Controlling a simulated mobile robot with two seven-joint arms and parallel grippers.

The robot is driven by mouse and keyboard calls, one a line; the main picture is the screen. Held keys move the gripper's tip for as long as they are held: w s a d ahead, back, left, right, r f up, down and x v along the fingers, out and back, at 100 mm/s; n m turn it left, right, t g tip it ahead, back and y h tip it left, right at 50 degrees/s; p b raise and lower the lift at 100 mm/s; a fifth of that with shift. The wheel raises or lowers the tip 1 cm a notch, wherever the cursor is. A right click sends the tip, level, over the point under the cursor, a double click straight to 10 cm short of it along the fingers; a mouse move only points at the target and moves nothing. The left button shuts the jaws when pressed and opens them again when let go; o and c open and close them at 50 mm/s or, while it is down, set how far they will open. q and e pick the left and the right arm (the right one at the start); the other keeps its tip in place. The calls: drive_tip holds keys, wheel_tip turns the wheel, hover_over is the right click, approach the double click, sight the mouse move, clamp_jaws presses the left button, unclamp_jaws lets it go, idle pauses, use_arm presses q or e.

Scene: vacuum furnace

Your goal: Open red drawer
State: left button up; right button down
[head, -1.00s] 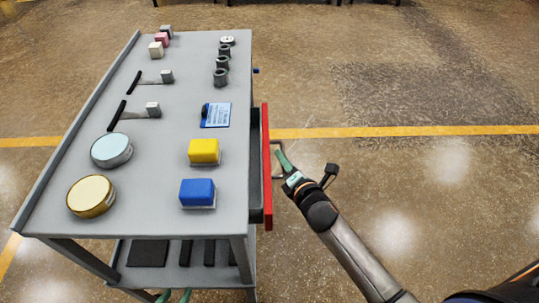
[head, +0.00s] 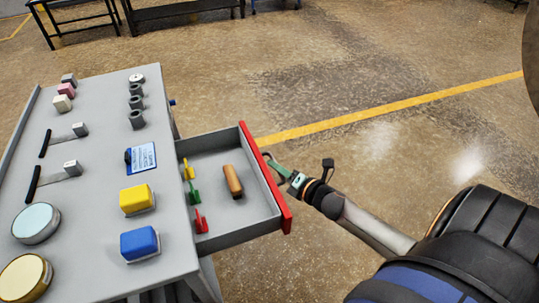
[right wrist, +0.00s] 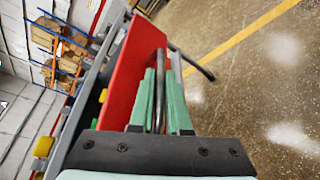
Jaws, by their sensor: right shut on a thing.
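The red drawer (head: 262,172) stands well out from the right side of the grey cart. Its inside shows, with a brown-handled item (head: 232,181) and small yellow, green and red pieces (head: 194,194) in it. My right gripper (head: 276,166) is at the drawer's front, shut on its handle. In the right wrist view the green fingers (right wrist: 160,100) close around the dark bar handle (right wrist: 190,63) beside the red front (right wrist: 136,65). My left gripper is not in view.
The grey cart top (head: 95,190) carries a yellow button (head: 137,199), a blue button (head: 139,243), two levers, round gauges and a blue card (head: 141,157). Open floor lies right of the drawer. Dark tables (head: 180,12) stand far back.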

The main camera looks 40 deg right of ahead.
drive_tip(key=shift+d, duration=0.1)
drive_tip(key=c, duration=0.9)
unclamp_jaws()
drive_tip(key=shift+s, duration=0.15)
drive_tip(key=v, duration=1.2)
drive_tip(key=shift+s, duration=0.15)
drive_tip(key=shift+s, duration=0.1)
